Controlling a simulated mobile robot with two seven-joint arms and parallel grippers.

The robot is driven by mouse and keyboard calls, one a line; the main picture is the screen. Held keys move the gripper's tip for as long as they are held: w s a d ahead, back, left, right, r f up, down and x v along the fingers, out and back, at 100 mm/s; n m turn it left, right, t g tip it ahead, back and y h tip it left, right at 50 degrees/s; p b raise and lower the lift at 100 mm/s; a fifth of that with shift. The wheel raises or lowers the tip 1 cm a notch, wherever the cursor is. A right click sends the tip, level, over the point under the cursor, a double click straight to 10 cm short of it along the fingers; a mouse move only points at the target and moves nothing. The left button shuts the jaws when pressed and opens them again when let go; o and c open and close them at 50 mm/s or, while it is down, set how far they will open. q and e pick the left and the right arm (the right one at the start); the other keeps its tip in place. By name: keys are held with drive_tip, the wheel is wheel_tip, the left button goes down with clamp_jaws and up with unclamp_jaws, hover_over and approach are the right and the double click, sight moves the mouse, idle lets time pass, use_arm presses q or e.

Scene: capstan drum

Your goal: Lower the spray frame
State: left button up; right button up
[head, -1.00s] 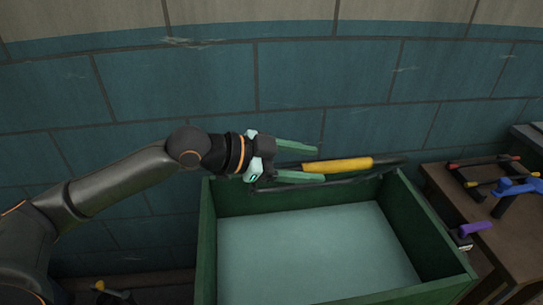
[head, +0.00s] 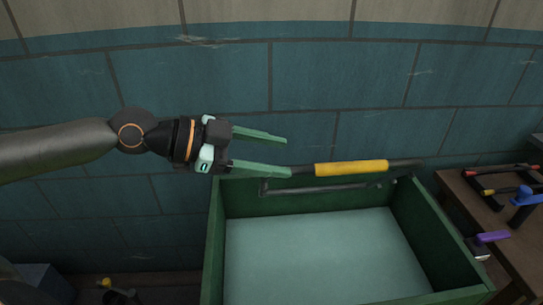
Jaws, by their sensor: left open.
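The spray frame (head: 328,188) is a thin dark tubular frame along the back edge of the green box. Its upper bar carries a yellow grip (head: 351,168) and lies just above the box's back wall. My left gripper (head: 288,156) is open, its two pale green fingers pointing right. The fingertips end a little left of the yellow grip, with nothing seen between them. The lower finger overlaps the left end of the dark bar in the picture; I cannot tell whether they touch. My right gripper is not in view.
The green box (head: 214,240) is open-topped with a pale floor and stands before a teal block wall (head: 300,80). A brown table (head: 515,235) at the right holds a blue-handled tool (head: 525,196), a purple-handled tool (head: 492,237) and a rack with red and yellow ends.

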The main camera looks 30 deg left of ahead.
use_arm(q)
drive_tip(key=shift+c, duration=0.2)
